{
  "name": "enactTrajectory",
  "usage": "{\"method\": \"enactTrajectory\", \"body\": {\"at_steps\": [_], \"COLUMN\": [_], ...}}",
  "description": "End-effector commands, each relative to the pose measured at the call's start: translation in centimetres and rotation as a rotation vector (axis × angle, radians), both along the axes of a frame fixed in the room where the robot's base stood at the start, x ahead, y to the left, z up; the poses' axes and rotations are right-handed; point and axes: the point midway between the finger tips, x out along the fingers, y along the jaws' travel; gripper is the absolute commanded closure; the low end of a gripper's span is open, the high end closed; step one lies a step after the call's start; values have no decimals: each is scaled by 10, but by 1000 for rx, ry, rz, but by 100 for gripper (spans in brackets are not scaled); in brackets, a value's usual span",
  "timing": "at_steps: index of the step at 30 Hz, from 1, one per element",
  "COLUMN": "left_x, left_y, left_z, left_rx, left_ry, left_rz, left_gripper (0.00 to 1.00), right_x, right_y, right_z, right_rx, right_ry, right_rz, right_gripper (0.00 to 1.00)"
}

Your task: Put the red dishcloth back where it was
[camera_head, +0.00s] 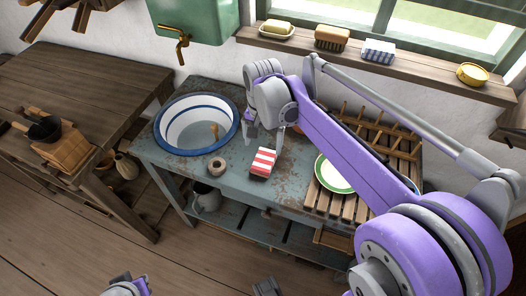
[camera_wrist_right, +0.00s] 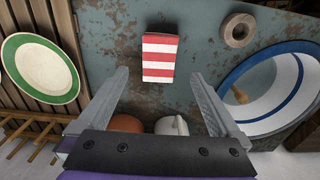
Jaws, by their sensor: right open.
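The red dishcloth (camera_head: 263,163), folded with red and white stripes, lies on the worn blue-grey washstand top (camera_head: 225,182), between the basin and the slatted rack. It also shows in the right wrist view (camera_wrist_right: 159,55), just beyond the fingertips. My right gripper (camera_head: 265,138) is open and empty, above and behind the cloth. In the right wrist view its two fingers (camera_wrist_right: 160,75) point toward the cloth, spread wider than it. I see no clear part of my left gripper; only small parts of my own body show at the bottom edge.
A blue-rimmed basin (camera_head: 190,122) and a small ring-shaped object (camera_head: 217,166) are left of the cloth. A green-rimmed plate (camera_head: 334,174) lies on the slatted rack (camera_head: 350,207) at right. In the wrist view, a white cup (camera_wrist_right: 171,126) sits between the fingers. The windowsill (camera_head: 370,62) holds several small items.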

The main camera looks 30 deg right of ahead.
Motion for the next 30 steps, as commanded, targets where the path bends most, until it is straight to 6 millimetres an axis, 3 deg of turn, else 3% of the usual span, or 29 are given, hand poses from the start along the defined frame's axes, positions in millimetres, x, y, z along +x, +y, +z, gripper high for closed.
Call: {"method": "enactTrajectory", "body": {"at_steps": [6,11,17,24,30], "left_x": [1,1,1,1,1], "left_y": [0,0,0,0,0], "left_z": [4,4,4,4,4], "left_rx": [0,0,0,0,0], "left_ry": [-1,-1,-1,-1,-1], "left_rz": [0,0,0,0,0], "left_gripper": [100,100,100,100,100], "right_x": [0,-12,-69,-139,-164], "right_y": [0,6,31,54,61], "right_z": [29,31,6,-44,-68], "right_rx": [0,-4,-42,-133,-183], "right_ry": [0,-27,-163,-335,-402], "right_rz": [0,55,334,696,837], "right_gripper": [0,0,0,0,0]}}
